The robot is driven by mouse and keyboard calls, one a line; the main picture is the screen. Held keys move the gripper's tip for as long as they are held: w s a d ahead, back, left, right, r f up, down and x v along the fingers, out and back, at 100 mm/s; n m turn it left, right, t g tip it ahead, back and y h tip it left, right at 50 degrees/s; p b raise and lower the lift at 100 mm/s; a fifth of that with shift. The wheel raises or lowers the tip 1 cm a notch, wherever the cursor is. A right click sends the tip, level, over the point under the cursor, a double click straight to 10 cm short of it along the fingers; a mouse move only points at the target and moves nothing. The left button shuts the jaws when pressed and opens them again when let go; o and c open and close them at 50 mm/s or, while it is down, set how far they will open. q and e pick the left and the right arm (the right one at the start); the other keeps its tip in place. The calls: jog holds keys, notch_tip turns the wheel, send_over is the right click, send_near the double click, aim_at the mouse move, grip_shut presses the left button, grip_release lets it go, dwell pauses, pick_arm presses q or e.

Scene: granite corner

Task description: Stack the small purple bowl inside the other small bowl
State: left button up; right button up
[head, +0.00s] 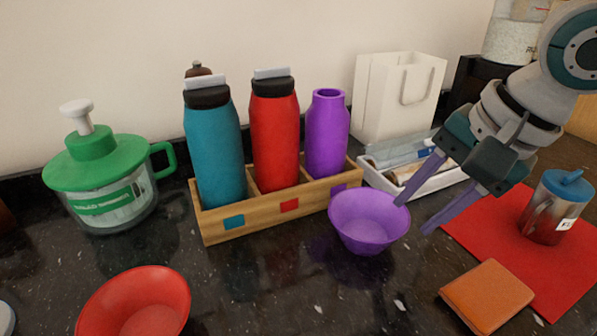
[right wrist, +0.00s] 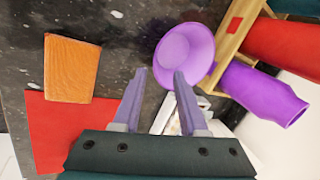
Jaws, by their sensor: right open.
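The small purple bowl (head: 368,222) stands upright and empty on the dark counter, in front of the right end of the wooden bottle rack. It also shows in the right wrist view (right wrist: 186,54). A red bowl (head: 135,304) stands at the lower left of the head view, cut off by the bottom edge. My right gripper (head: 414,216) is open and empty, with its purple fingers just right of the purple bowl. In the right wrist view one finger (right wrist: 178,88) overlaps the bowl's rim; whether it touches cannot be told. My left gripper is not in view.
The wooden rack (head: 270,218) holds a teal, a red and a purple bottle. A green-lidded chopper (head: 104,178) stands left. The counter between the bowls is clear.

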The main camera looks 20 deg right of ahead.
aim_at(406, 228)
jog(key=x, duration=0.3)
jog(key=b+x, duration=0.1)
jog(key=x, duration=0.1)
jog(key=shift+d+f, duration=0.25)
jog(key=shift+f, duration=0.15)
grip_shut()
dwell(1.0)
